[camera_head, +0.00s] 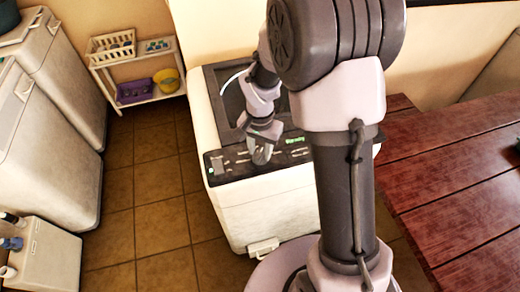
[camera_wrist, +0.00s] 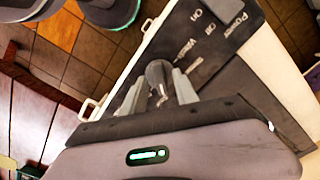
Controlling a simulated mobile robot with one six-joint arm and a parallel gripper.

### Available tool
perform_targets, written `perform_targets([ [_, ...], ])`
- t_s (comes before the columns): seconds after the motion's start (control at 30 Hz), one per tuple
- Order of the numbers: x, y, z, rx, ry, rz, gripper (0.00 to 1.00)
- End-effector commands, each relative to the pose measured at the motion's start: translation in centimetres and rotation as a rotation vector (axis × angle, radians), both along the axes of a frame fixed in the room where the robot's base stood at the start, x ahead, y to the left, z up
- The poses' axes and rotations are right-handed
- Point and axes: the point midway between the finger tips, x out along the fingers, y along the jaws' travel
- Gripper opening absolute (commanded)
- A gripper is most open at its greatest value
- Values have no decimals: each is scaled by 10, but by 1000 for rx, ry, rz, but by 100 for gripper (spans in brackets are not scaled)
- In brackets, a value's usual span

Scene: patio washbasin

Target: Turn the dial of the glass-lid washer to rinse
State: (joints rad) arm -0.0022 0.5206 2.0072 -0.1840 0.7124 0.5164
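The glass-lid washer (camera_head: 262,208) is a white top-loader with a dark lid and a dark control panel along its front edge. The panel also shows in the wrist view (camera_wrist: 205,45), with printed words such as Power, On, Off and Wash. Green lit text on the panel is too small to read surely. A dark grey rounded dial (camera_wrist: 157,74) stands on the panel. My gripper (camera_head: 262,153) is down at the panel. In the wrist view its light grey fingers (camera_wrist: 158,92) flank the dial closely; whether they press on it is unclear. The dial's pointer setting cannot be read.
A reddish wooden table (camera_head: 455,170) stands close on the right. White cabinets or machines (camera_head: 45,130) line the left. A small white shelf (camera_head: 140,75) with a basket, purple bin and yellow bucket stands behind. Tiled floor (camera_head: 150,190) is free left of the washer.

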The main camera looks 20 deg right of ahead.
Motion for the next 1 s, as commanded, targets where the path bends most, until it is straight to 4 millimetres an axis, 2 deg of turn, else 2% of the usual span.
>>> perform_targets([
  [0.03,0,0,0,0,0,0,35],
  [0.2,0,0,0,0,0,0,2],
  [0.23,0,0,0,0,0,0,0],
  [0.67,0,0,1,0,0,50,0],
  [1.0,0,0,1,1,1,303,0],
])
